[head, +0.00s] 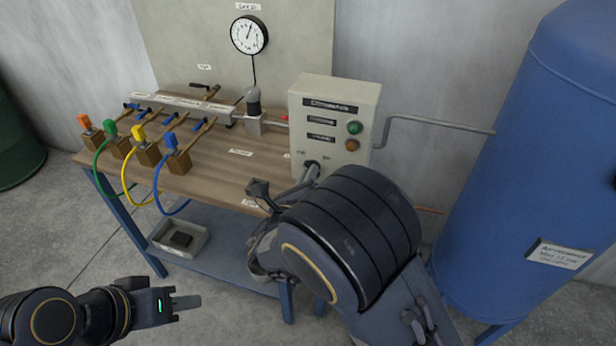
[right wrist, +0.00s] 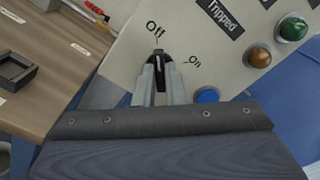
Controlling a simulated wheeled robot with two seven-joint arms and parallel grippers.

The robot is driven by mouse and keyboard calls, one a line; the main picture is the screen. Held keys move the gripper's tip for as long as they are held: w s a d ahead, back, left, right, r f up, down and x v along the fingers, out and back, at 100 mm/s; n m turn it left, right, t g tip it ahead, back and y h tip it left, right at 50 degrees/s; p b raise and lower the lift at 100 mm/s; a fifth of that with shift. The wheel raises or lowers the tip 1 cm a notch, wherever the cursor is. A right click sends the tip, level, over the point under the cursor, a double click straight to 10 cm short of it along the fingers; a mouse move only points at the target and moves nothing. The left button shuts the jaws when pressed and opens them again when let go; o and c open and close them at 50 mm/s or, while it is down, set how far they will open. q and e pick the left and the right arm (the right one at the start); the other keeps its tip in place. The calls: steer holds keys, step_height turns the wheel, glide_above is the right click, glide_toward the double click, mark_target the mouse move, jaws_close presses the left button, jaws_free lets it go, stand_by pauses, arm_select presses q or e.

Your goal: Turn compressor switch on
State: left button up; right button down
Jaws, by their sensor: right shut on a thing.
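The compressor control box (head: 335,105) is a pale panel standing at the right end of the bench. Its black rotary switch (head: 312,165) is low on the front face. In the right wrist view the switch (right wrist: 159,60) lies between the fingertips of my right gripper (right wrist: 160,75), which is shut on it. The switch points up toward the "Off" label (right wrist: 155,28); the "On" label (right wrist: 195,61) is to its right. My right forearm covers part of the bench front in the head view. My left gripper (head: 180,302) hangs low at the left, away from the bench; its jaw gap is unclear.
Green (head: 355,127) and amber (head: 352,145) lamps are on the box. A blue tank (head: 530,170) stands close at the right, joined by a grey pipe (head: 440,122). Valves with coloured hoses (head: 150,150) and a gauge (head: 249,35) are at the left and back.

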steer(key=shift+f+m+b, duration=0.15)
steer(key=shift+m+b, duration=8.65)
steer(key=shift+b, duration=1.6)
steer(key=c, duration=1.5)
jaws_free()
steer(key=shift+s, duration=0.1)
steer(key=v, duration=0.7)
steer(key=shift+s, duration=0.35)
